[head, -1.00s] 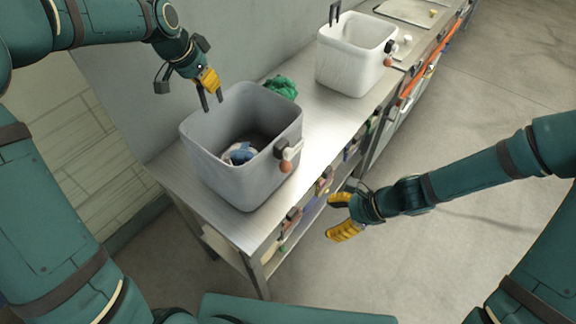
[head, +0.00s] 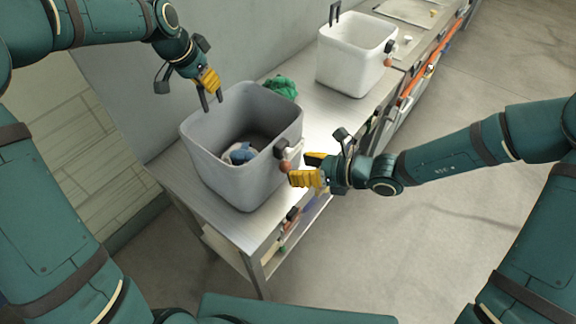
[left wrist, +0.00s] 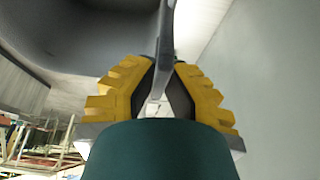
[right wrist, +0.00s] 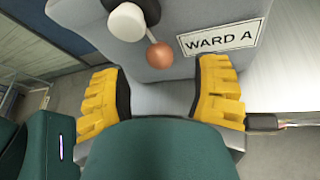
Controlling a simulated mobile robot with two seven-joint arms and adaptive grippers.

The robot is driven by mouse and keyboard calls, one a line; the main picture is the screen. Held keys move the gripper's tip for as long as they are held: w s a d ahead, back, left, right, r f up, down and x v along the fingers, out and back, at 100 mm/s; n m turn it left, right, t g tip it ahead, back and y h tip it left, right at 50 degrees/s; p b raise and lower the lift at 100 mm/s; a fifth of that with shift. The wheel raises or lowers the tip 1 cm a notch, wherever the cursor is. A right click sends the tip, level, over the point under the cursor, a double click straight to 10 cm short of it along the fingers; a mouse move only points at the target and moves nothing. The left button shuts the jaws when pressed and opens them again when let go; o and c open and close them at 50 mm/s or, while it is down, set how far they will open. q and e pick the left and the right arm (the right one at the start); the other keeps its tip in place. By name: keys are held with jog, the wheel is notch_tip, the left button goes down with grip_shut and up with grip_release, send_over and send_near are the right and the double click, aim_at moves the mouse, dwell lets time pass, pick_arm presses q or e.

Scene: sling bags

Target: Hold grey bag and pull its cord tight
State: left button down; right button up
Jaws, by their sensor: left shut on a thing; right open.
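The grey bag (head: 210,170) stands open-topped and upright on the metal table. A blue and white item (head: 240,153) lies inside it. My left gripper (head: 211,84) is at the bag's back rim, shut on its upright dark strap (head: 206,101); the grey strap (left wrist: 166,45) runs between the fingers in the left wrist view. The cord's copper-coloured ball (right wrist: 160,55) hangs on the bag's near right side by a white toggle (right wrist: 126,22), with a "WARD A" label (right wrist: 222,38) alongside. My right gripper (head: 306,168) is open in front of the ball, which is beyond its fingertips.
A white bag (head: 345,65) with a similar strap and ball stands further back on the metal table (head: 315,115). A green cloth (head: 280,87) lies behind the grey bag. A wall runs along the table's left side. The floor on the right is clear.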

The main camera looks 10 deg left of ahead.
aim_at(288, 168)
jog(key=shift+x, duration=2.05)
jog(key=shift+o, duration=0.2)
jog(key=shift+s, duration=0.1)
grip_shut()
